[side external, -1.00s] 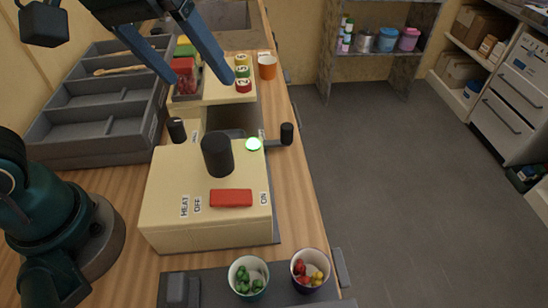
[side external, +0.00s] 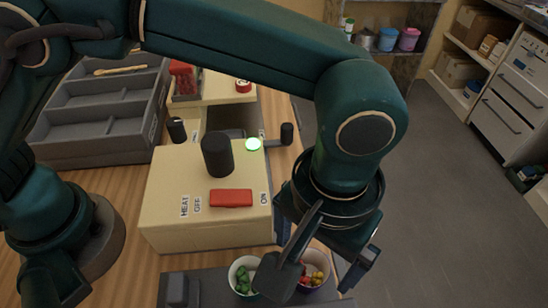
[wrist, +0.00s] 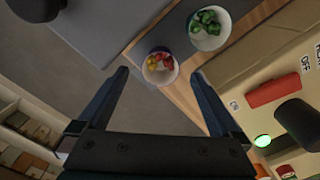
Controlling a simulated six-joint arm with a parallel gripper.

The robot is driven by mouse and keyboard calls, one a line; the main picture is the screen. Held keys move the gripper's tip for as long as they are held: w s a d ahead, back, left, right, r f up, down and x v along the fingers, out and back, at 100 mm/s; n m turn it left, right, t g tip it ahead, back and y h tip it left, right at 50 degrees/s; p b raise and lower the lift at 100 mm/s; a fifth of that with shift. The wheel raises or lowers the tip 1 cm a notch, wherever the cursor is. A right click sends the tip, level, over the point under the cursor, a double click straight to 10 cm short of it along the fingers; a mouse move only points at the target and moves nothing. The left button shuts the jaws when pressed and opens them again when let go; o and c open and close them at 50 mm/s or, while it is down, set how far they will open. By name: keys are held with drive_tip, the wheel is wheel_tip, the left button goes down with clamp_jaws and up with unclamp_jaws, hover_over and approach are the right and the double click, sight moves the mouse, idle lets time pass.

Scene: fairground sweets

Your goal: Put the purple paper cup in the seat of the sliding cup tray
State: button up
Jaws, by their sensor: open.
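A paper cup with red and yellow sweets (side external: 321,264), its outside purplish, stands at the front right in the side view, partly hidden by my gripper. It also shows in the wrist view (wrist: 160,68), between and beyond my fingertips. My gripper (side external: 306,286) is open and empty, pointing down over this cup; one finger crosses in front of it in the side view. I cannot tell whether the fingers touch the cup. A dark tray (side external: 210,291) lies at the front edge with a block on its left. I cannot make out a cup seat.
A cup of green sweets (side external: 243,277) stands just left of the purplish cup. A cream machine (side external: 165,200) with a black knob, red switch and lit green lamp stands behind. A dark lever (side external: 287,134) sticks out at its right. Grey compartment trays (side external: 95,120) stand at the back left.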

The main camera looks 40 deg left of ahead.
sight(311, 267)
drive_tip(key=shift+f, duration=2.25)
drive_tip(key=c, duration=1.5)
